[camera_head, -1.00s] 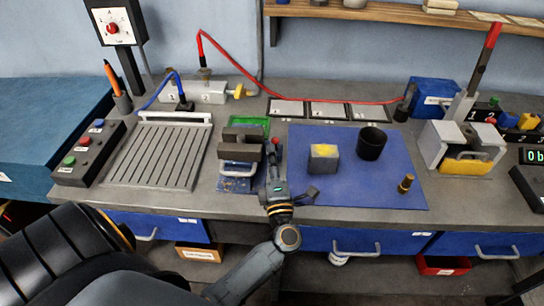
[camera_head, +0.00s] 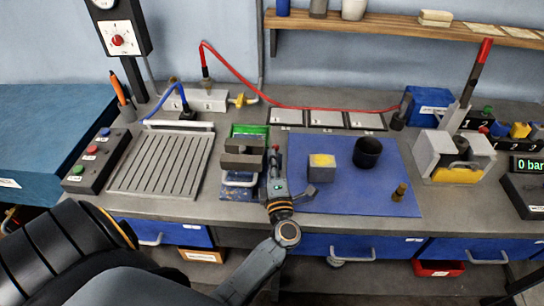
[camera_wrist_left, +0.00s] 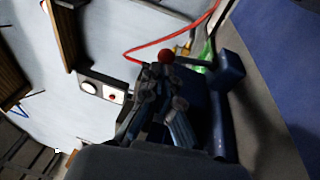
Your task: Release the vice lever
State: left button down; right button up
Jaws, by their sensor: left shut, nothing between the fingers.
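The vice (camera_head: 243,161) has dark grey-brown jaws on a blue base and stands on the bench left of the blue mat. Its lever ends in a red ball knob (camera_wrist_left: 166,56), seen in the left wrist view with a thin rod running right from it. My left gripper (camera_head: 274,160) is at the right side of the vice, close to the knob. In the left wrist view its fingers (camera_wrist_left: 163,85) are together and empty, just below the knob. Whether they touch the knob or lever I cannot tell. My right gripper is not in view.
A blue mat (camera_head: 340,195) right of the gripper holds a grey block (camera_head: 321,170), a black cup (camera_head: 367,152) and a small brass piece (camera_head: 399,193). A slotted plate (camera_head: 160,165) lies left of the vice. A red hose (camera_head: 300,106) runs along the back.

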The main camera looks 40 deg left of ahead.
aim_at(273, 146)
pick_arm(q)
jog(key=shift+w+a+r+p, duration=0.35)
jog(key=shift+w+r+p, duration=0.1)
jog(key=shift+w+r, duration=0.15)
jog(key=shift+w+a+r+p, duration=0.3)
jog(key=shift+w+r+p, duration=0.1)
jog(key=shift+w+r, duration=0.15)
jog(key=p, duration=0.1)
jog(key=w+a+p, duration=0.1)
jog(key=p, duration=0.1)
jog(key=shift+w+r+g+h+p, duration=0.2)
jog(key=shift+r+g+h+p, duration=0.1)
jog(key=shift+r, duration=0.1)
jog(key=shift+f, duration=0.3)
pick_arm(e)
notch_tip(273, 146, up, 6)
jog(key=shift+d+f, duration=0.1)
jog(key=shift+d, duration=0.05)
